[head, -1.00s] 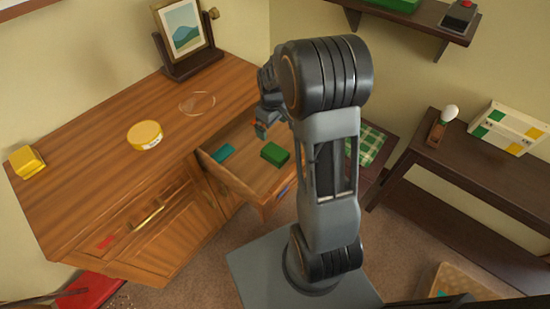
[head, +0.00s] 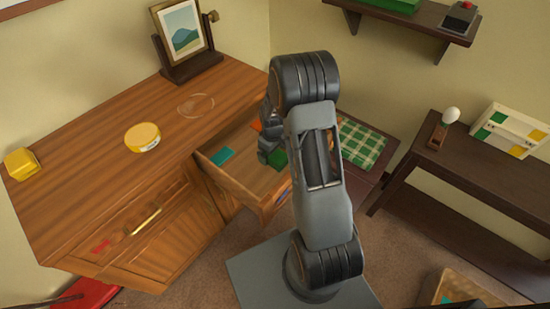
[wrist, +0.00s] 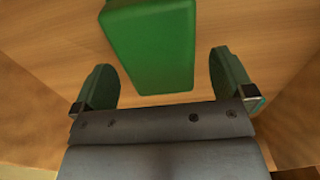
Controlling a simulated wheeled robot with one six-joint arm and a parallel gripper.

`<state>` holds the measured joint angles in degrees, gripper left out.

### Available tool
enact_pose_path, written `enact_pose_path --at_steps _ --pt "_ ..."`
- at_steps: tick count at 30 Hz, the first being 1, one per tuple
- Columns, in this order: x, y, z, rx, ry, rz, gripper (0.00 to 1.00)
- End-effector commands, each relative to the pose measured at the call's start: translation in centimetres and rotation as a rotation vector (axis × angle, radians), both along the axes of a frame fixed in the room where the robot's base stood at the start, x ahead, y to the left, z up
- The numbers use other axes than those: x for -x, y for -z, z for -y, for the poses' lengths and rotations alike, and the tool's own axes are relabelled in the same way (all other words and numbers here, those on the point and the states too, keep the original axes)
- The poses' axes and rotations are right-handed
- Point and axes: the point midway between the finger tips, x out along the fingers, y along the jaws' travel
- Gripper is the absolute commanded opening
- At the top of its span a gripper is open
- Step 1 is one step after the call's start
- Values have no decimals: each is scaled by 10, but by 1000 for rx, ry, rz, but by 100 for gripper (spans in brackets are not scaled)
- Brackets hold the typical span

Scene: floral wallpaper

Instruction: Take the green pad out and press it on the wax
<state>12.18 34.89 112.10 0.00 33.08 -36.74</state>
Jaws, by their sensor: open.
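The green pad (head: 280,159), a thick green block, lies in the open drawer (head: 235,190) and is partly hidden by my arm in the head view. In the wrist view the green pad (wrist: 150,45) is just ahead of my gripper (wrist: 165,68), between the lines of its two fingers. The fingers are open, with a gap on each side of the pad. In the head view my gripper (head: 268,148) is down at the drawer. A round yellow tin (head: 142,137) with a pale label sits on the cabinet top; I cannot tell whether it holds the wax.
A flat teal piece (head: 222,155) lies in the drawer's left part. A faint ring mark (head: 196,105), a yellow block (head: 22,163) and a framed picture (head: 183,35) are on the cabinet top (head: 90,150). A dark side table (head: 470,170) stands right.

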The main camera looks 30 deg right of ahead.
Motion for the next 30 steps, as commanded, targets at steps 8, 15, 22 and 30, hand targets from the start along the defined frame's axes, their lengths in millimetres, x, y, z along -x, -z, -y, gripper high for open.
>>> enact_pose_path --at_steps 8,15,22,30 --pt "0 15 0 0 0 1 100" --pt "0 15 0 0 0 1 92" --pt "0 15 0 0 0 1 70" --pt "0 15 0 0 0 1 46"
